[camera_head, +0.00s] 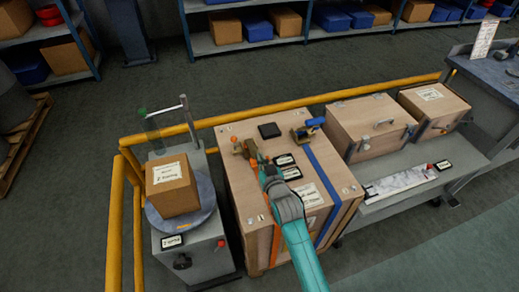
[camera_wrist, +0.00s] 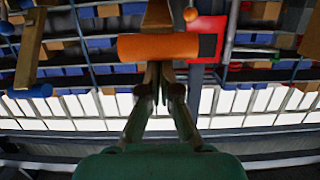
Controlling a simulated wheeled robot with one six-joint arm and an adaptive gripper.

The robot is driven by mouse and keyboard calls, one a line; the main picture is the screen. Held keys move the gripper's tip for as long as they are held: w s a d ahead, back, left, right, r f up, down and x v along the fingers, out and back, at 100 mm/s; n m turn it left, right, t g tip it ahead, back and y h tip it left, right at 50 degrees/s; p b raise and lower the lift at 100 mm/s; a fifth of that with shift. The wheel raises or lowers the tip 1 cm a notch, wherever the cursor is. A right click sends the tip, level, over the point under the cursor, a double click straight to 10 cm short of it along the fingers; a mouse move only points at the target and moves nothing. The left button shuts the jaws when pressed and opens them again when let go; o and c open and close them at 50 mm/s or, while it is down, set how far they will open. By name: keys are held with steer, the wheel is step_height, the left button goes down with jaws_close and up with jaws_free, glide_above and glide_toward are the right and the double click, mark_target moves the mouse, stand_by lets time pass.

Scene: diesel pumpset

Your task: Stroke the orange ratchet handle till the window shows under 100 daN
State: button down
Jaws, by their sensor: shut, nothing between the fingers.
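Small dark plates with white labels (camera_head: 285,160) sit close by. No daN figure is readable.
A blue-handled ratchet (camera_head: 308,128) and blue strap (camera_head: 322,190) are to the right on the crate, with a black square block (camera_head: 269,130) between. A cardboard box (camera_head: 171,188) stands on a round plate at left. Yellow rails (camera_head: 290,102) run behind. Wooden cases (camera_head: 370,125) stand right.

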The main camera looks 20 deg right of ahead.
steer(key=shift+s+f, duration=0.3)
steer(key=shift+f, duration=0.55)
steer(key=shift+s+f, duration=0.3)
steer(key=shift+f, duration=0.55)
steer(key=shift+r, duration=0.1)
